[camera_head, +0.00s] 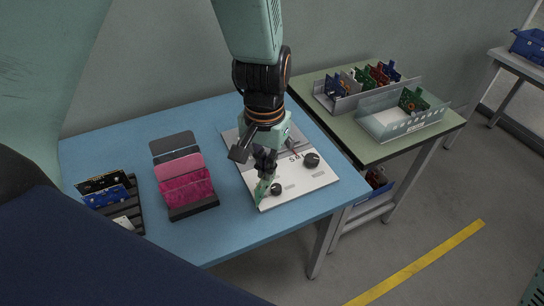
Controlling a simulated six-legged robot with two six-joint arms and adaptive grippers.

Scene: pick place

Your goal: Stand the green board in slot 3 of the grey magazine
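My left gripper (265,166) reaches down from the top over the white panel, and appears shut on a small green board (262,190). The board hangs on edge, slightly tilted, below the fingertips; whether its lower edge touches the panel is unclear. A dark grey slotted rack (131,226), which looks like the magazine, lies at the left of the blue table. A black board (100,182) and a blue board (104,196) stand in its far part, and a small white piece (122,223) shows near its front. Slot numbers are not legible. My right gripper is not in view.
A dark holder (196,211) with grey and pink sheets stands between panel and rack. On the green side table (440,129) are a grey tray of boards (345,104) and a pale bin (396,129) with a green board.

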